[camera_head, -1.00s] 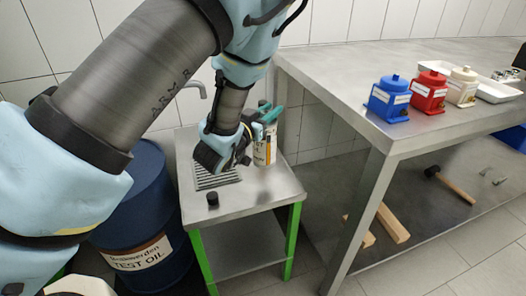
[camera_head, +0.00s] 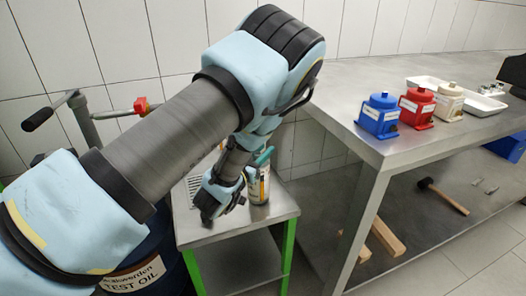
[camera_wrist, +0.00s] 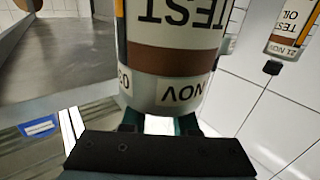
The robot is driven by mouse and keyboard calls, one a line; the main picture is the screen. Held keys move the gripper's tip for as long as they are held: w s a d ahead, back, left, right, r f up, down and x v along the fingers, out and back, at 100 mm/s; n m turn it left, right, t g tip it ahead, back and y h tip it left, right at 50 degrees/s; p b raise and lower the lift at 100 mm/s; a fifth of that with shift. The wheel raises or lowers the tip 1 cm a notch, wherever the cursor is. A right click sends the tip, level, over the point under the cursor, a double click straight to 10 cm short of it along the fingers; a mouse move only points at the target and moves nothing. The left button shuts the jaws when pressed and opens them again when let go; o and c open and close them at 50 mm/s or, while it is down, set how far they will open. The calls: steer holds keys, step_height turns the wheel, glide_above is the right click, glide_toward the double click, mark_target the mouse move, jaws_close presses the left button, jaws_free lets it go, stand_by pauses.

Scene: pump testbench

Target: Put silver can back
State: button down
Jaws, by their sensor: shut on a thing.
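The silver can (camera_head: 259,186) is at the right side of the small steel table (camera_head: 250,222), with teal gripper parts at its top. It fills the upper middle of the wrist view (camera_wrist: 170,90), with a brown band and "TEST" and "NOV" lettering that reads upside down. My gripper (camera_wrist: 158,123) is shut on the can, its dark fingers at the can's near end. In the head view my gripper (camera_head: 262,160) partly covers the can. Whether the can touches the tabletop I cannot tell.
A blue test oil drum (camera_head: 158,262) stands left of the small table. The large workbench (camera_head: 345,115) at right carries blue (camera_head: 379,116), red (camera_head: 417,108) and white (camera_head: 449,101) pump units and a white tray (camera_head: 478,100). A hammer (camera_head: 443,195) lies below.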

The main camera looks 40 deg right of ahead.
steer(key=shift+f, duration=0.15)
steer(key=c, duration=0.7)
jaws_free()
steer(key=shift+a, duration=0.25)
steer(key=b+v, duration=0.3)
steer(key=v, duration=0.8)
steer(key=shift+s+a, duration=0.2)
steer(key=shift+a, duration=0.05)
steer(key=shift+w, duration=0.1)
